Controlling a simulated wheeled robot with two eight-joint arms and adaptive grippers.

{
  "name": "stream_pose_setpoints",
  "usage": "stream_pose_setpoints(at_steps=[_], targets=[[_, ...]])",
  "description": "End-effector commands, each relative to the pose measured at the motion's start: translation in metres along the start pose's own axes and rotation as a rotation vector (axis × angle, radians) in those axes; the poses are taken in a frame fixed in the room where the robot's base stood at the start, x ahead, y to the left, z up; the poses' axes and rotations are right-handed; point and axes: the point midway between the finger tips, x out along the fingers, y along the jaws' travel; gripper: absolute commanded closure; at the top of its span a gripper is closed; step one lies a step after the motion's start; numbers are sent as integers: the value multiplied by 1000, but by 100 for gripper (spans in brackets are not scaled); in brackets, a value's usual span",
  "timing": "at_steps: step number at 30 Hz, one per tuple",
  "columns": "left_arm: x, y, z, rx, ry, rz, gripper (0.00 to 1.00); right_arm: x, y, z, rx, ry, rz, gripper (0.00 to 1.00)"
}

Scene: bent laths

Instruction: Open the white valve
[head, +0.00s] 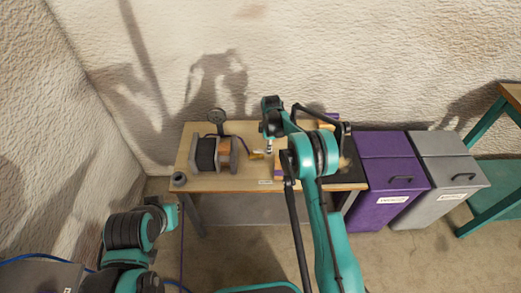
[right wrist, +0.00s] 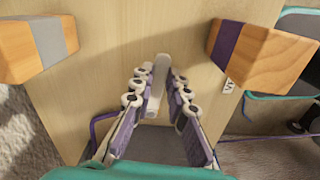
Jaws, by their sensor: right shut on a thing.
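In the right wrist view a white bar (right wrist: 158,76), which looks like the white valve's handle, stands between the two finger rows of my right gripper (right wrist: 155,84). The gripper is shut on it. The pale wooden table surface (right wrist: 110,40) lies behind the bar. In the head view my right arm reaches over the table (head: 250,183) and hides much of its right half, so I cannot make out the valve there. My left arm shows at the lower left, clear of the table; its fingers do not show.
A wooden block with a grey band (right wrist: 35,48) and one with a purple band (right wrist: 262,55) flank the gripper. A dark spool-like device (head: 206,155) and a round gauge (head: 217,116) stand on the table's left. Purple (head: 392,185) and grey (head: 448,180) bins stand right of it.

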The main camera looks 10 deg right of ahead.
Motion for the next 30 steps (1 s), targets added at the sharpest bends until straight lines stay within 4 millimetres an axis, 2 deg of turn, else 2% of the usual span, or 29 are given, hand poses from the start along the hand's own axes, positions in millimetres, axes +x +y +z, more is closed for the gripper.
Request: stream_pose_setpoints(at_steps=[9,25,26,27,30], targets=[[0,0,0,0,0,0,100,0,7,10,-96,1,1,100],[0,0,0,0,0,0,100,0,8,11,-115,1,2,100],[0,0,0,0,0,0,100,0,8,11,-115,1,2,77],[0,0,0,0,0,0,100,0,8,11,-115,1,2,67],[0,0,0,0,0,0,100,0,8,11,-114,1,2,64]])
